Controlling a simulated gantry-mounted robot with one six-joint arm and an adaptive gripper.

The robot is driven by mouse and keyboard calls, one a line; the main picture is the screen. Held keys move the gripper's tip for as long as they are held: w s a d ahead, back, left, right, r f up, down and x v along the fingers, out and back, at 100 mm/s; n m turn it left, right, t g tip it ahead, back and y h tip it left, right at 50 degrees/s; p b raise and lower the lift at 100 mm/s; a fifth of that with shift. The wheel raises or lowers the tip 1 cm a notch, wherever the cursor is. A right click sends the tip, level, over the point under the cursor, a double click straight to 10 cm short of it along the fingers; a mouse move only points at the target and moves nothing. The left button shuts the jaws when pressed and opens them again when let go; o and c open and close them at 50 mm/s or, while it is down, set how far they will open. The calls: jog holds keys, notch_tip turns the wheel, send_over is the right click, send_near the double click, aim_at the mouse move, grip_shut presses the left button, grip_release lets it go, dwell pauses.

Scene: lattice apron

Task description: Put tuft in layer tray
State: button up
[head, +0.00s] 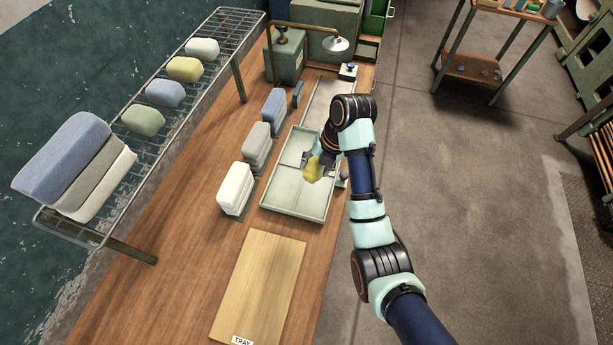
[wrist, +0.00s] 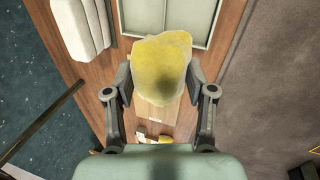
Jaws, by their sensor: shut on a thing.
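A yellow, lumpy tuft (head: 313,172) is held between the fingers of my gripper (head: 314,160). It also shows in the wrist view (wrist: 160,62), with a finger pressed against each side. The layer tray (head: 291,201) is a pale green, shallow tray with dividers, lying on the wooden bench. In the head view the tuft appears above the tray's right half; how high it is I cannot tell. In the wrist view part of the tray (wrist: 196,22) shows behind the tuft. My gripper and arm hide some of the tray's right side.
White (head: 235,188), grey (head: 257,145) and blue (head: 273,111) stacks stand left of the tray. A pale wooden board (head: 260,280) labelled TRAY lies in front. A wire rack (head: 205,72) at left holds several coloured pads. A lamp-like fixture (head: 336,45) stands behind.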

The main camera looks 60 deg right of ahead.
notch_tip(320, 180, down, 20)
jog(key=b, duration=0.3)
jog(key=shift+f, duration=0.1)
jog(key=o, duration=0.6)
jog(key=p+v, duration=0.2)
jog(key=v, duration=1)
